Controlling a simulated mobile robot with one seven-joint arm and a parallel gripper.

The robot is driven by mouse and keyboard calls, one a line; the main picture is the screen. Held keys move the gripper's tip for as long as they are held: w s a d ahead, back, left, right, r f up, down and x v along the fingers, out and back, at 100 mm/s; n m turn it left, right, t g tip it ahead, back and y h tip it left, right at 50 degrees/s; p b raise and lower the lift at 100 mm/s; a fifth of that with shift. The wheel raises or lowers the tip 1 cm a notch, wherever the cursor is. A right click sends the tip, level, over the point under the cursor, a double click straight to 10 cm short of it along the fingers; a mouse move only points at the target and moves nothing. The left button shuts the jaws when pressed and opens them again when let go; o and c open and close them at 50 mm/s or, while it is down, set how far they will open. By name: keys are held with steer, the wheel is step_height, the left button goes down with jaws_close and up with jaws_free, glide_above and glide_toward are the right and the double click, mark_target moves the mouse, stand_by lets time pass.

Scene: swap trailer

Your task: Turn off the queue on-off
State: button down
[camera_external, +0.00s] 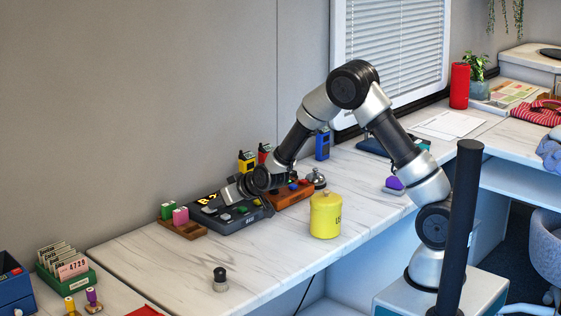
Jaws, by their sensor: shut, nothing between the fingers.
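A dark grey console (238,219) with a small lit display and several coloured buttons sits near the wall on the marble-look counter. It looks like the queue unit, but its on-off control cannot be made out at this size. My gripper (226,193) is shut and empty. It points down and left over the back part of the console and hides some of its top. I cannot tell whether the fingertips touch it.
A wooden tray (183,229) with green and pink blocks is left of the console. A brown button box (291,194), a bell (317,179) and a yellow canister (326,217) stand to its right. The counter (170,270) in front is mostly clear, apart from a black-topped stamp (220,280).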

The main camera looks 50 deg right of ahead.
steer(key=shift+s+f+b, duration=0.2)
steer(key=shift+f+b, duration=0.35)
steer(key=shift+b, duration=0.05)
steer(key=shift+r, duration=0.15)
steer(key=shift+p, duration=0.3)
steer(key=shift+r+p, duration=0.4)
steer(key=shift+r, duration=0.4)
steer(key=shift+r, duration=0.4)
steer(key=r+p, duration=0.3)
steer(key=r, duration=0.1)
steer(key=shift+s, duration=0.25)
steer(key=s+r, duration=0.2)
steer(key=s, duration=0.6)
steer(key=shift+s+r+p, duration=0.15)
steer(key=shift+s+p, duration=0.25)
steer(key=shift+p, duration=0.05)
